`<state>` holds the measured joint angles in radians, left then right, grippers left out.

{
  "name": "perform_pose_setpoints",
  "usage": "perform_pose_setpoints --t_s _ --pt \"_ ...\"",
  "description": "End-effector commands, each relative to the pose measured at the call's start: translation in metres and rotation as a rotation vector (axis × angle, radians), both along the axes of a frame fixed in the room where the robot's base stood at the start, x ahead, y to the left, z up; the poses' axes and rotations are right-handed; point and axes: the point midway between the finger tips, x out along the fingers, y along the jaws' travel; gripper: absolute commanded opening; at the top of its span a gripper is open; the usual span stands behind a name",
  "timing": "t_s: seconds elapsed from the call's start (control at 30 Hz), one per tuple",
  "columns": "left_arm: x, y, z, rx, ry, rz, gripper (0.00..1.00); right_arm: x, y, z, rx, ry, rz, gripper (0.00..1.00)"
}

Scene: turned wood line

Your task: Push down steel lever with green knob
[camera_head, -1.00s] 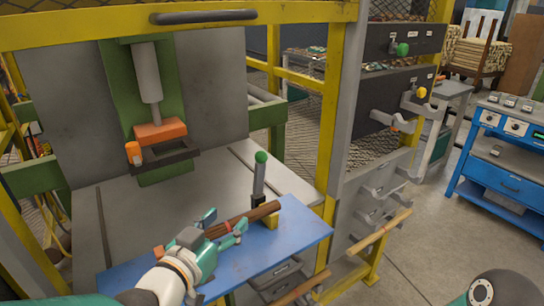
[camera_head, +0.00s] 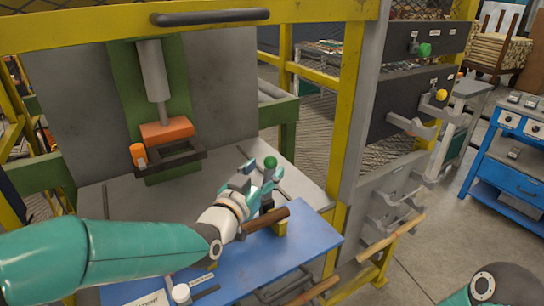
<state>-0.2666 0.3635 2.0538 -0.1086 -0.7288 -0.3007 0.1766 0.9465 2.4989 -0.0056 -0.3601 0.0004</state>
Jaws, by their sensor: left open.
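The steel lever is topped by a green knob (camera_head: 270,162). It stands upright at the far edge of a blue worktop (camera_head: 318,236), and its shaft is mostly hidden by my gripper. My left gripper (camera_head: 262,175) is open at the lever, just below the knob. Its fingers look to be on either side of the shaft, but I cannot tell whether they touch it. My right gripper is out of view.
A brown wooden bar (camera_head: 268,219) lies by a yellow support (camera_head: 281,229) close under my left wrist. A press with an orange block (camera_head: 166,130) stands behind. A yellow post (camera_head: 345,150) rises to the right. Another green knob (camera_head: 424,50) is on a dark panel.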

Motion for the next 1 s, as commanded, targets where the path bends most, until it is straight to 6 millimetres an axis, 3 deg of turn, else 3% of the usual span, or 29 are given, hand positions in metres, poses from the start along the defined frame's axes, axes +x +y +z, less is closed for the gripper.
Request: perform_pose_setpoints --t_s 0.1,0.3,0.63,1.0 --pt "0.019 -0.008 0.001 0.001 0.002 -0.001 0.59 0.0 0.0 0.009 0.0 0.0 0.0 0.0" --pt "0.035 -0.014 0.0 0.0 0.001 -0.001 0.59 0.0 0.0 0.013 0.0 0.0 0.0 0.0" --pt "0.038 -0.015 0.0 0.0 0.001 -0.001 0.59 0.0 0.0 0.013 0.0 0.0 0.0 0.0" --pt "0.038 -0.015 0.0 0.0 0.0 -0.001 0.0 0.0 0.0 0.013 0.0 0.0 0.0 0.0"
